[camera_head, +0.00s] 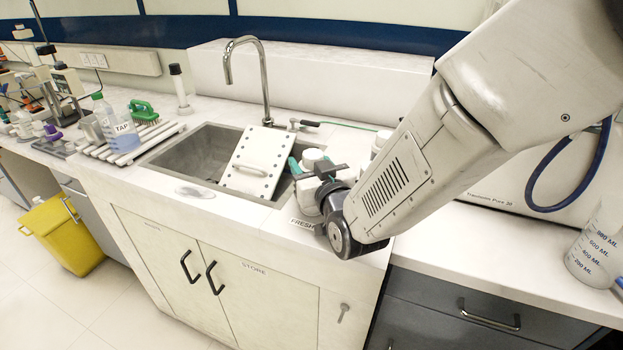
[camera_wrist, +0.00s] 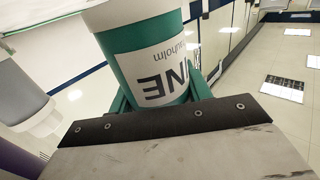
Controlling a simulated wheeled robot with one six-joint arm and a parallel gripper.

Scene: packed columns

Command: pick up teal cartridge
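The teal cartridge (camera_wrist: 150,62), with a white label and a pale end cap, fills the upper middle of the wrist view. My gripper (camera_wrist: 163,97) has its teal fingers on either side of the cartridge's lower end in that view. I cannot tell whether the fingers touch it. In the head view, my gripper (camera_head: 308,170) is low over the counter right of the sink, among white-capped containers. The wrist and arm hide much of this spot. I cannot pick out the teal cartridge for sure there.
A white-capped grey container (camera_wrist: 22,95) is close at the left of the wrist view. In the head view, the sink (camera_head: 188,158) holds a tilted white panel (camera_head: 258,160). A tall faucet (camera_head: 262,75) stands behind. A beaker (camera_head: 598,245) is at the far right.

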